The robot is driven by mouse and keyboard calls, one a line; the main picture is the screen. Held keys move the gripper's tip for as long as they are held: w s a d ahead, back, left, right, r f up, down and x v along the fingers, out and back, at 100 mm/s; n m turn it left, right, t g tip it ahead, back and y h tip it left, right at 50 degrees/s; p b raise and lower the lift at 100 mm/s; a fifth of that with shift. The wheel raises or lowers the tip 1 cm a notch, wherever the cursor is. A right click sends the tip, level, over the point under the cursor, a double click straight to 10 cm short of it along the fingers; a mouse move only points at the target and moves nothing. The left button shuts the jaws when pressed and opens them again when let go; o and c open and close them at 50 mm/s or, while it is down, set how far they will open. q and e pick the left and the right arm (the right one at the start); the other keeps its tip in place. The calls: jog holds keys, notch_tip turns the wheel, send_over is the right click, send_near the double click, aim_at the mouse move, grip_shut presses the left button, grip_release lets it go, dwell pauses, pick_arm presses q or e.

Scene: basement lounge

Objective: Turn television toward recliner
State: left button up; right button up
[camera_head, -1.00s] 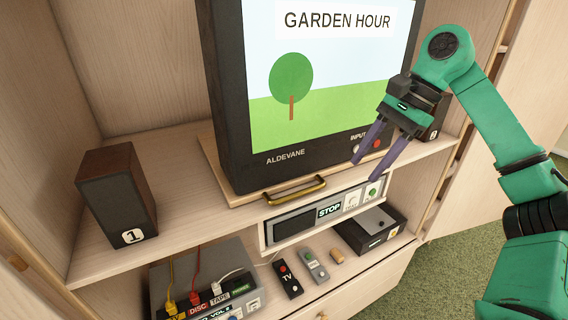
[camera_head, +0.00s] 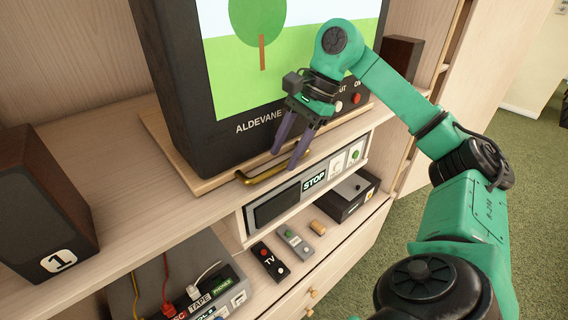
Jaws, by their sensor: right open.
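The television (camera_head: 165,85) is a big dark set labelled ALDEVANE, its lit screen showing a green tree. It stands on a pale wooden swivel board (camera_head: 160,135) on the cabinet shelf. A brass handle (camera_head: 248,179) sits on the board's front edge. My right gripper (camera_head: 284,160) is open, its two purple fingers pointing down in front of the television's lower front, at the right part of the handle. I cannot tell whether the fingers touch the handle or straddle it. My left gripper is not in view. The recliner is not in view.
Speaker 1 (camera_head: 40,210) stands at the left of the shelf and another speaker (camera_head: 402,55) at the right. Below are a player marked STOP (camera_head: 290,197), remotes (camera_head: 270,262), a black box (camera_head: 345,196) and a cabled unit (camera_head: 195,265). Green carpet (camera_head: 530,170) lies open at right.

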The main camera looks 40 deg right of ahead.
jog(key=shift+a+f, duration=0.15)
jog(key=shift+f, duration=0.3)
jog(key=shift+s+a, duration=0.1)
jog(key=shift+s, duration=0.15)
jog(key=shift+w, duration=0.1)
grip_shut()
dwell(0.8)
